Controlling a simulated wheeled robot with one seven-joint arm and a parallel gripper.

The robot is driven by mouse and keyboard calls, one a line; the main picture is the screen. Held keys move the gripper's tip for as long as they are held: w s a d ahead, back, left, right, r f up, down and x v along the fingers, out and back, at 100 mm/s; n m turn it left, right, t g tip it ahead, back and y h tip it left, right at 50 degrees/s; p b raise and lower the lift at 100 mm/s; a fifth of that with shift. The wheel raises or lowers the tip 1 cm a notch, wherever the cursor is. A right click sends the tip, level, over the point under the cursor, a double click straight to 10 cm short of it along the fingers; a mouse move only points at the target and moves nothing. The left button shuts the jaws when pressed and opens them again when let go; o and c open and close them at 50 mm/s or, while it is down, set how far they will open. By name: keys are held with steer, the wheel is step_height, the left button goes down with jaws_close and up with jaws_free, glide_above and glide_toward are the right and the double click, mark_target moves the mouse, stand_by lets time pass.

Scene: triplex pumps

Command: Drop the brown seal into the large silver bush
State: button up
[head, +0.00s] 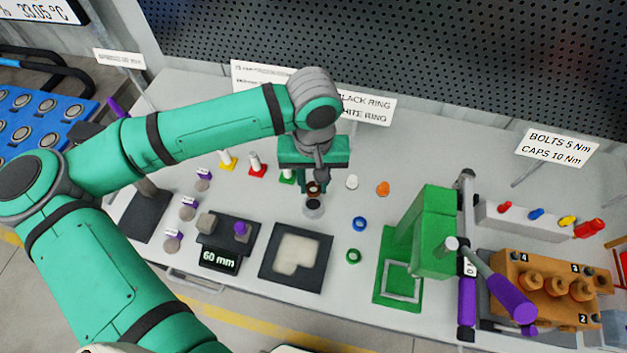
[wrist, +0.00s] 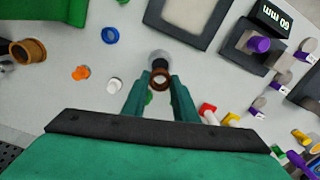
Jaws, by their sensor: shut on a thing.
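My gripper (wrist: 158,90) is shut on the brown seal (wrist: 160,80), a small brown ring held between the fingertips. The brown seal also shows in the head view (head: 314,188), below my gripper (head: 314,183). The large silver bush (head: 313,208) stands on the table just below the seal in the head view. In the wrist view the silver bush (wrist: 158,58) shows just beyond the seal and is partly covered by it. The seal appears above the bush; whether they touch I cannot tell.
A white piece (head: 351,181), an orange piece (head: 383,188), a blue ring (head: 359,223) and a green ring (head: 353,256) lie to the right. A black-framed tray (head: 265,270) lies in front. A green press (head: 433,235) stands further right.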

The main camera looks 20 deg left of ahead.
steer(key=shift+f, duration=3)
steer(key=o, duration=1.1)
step_height(320, 180, up, 11)
steer(key=shift+f, duration=0.1)
